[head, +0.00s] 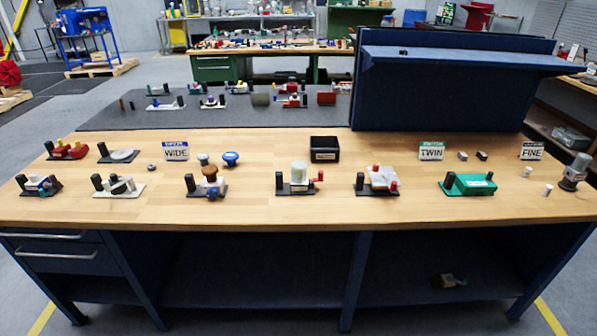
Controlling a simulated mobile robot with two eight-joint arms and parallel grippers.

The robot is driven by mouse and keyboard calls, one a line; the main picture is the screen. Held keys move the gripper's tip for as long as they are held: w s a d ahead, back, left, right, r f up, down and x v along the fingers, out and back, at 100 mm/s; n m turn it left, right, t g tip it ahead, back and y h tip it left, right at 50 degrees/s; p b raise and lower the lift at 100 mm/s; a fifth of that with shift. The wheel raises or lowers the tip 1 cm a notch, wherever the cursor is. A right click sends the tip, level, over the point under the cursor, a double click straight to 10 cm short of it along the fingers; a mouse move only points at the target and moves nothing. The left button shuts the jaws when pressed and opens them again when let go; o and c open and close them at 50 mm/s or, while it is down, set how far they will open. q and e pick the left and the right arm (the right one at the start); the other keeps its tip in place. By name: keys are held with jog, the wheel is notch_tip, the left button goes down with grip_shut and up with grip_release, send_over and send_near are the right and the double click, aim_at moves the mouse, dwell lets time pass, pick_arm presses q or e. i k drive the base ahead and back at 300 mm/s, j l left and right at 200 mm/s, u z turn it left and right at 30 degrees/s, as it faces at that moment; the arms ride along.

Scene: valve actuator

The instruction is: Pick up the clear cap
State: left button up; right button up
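A pale, see-through-looking cylinder (299,172), which looks like the clear cap, stands upright on a dark fixture base in the middle of the wooden workbench (250,217). The fixture has a black upright post (279,181) at its left and a red part (319,176) at its right. The cylinder is small here, so I cannot tell whether it sits over something. Neither of my grippers shows in the head view.
A fixture with a brown knob (210,172) stands left of the cylinder, and one with red and white parts (381,178) stands right. A black bin (324,149) is behind. A green block (470,184) sits farther right. The bench's front strip is clear.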

aim_at(298, 167)
jog(key=i+l+u, duration=0.15)
jog(key=i+l, duration=0.35)
jog(key=i+l+u, duration=0.2)
jog(key=i+l, duration=0.3)
jog(key=l, duration=0.2)
jog(key=u, duration=1.3)
